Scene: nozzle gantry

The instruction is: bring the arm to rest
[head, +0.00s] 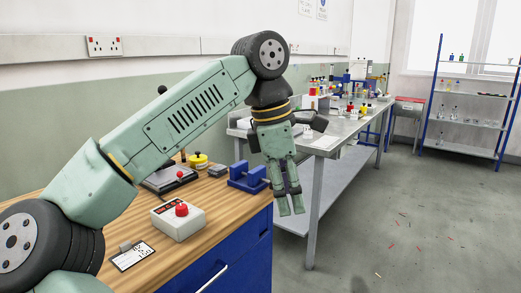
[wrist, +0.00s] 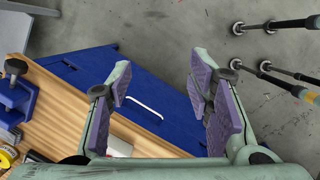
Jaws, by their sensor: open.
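My green arm reaches across the head view from the lower left, over the wooden bench, and bends down at a raised elbow. My gripper (head: 291,205) hangs pointing down by the right end of the bench. In the wrist view my gripper (wrist: 160,76) has its purple-padded fingers wide apart, with nothing between them. Below the fingers are the blue cabinet front (wrist: 110,80) with its white handle and the grey floor. The gripper appears to touch nothing.
On the wooden bench (head: 205,245) are a white box with a red button (head: 180,221), a blue fixture (head: 243,178) close left of my gripper, and a yellow reel (head: 197,160). A cluttered metal table (head: 325,143) stands behind. The floor at right is mostly open before a blue shelf rack (head: 470,95).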

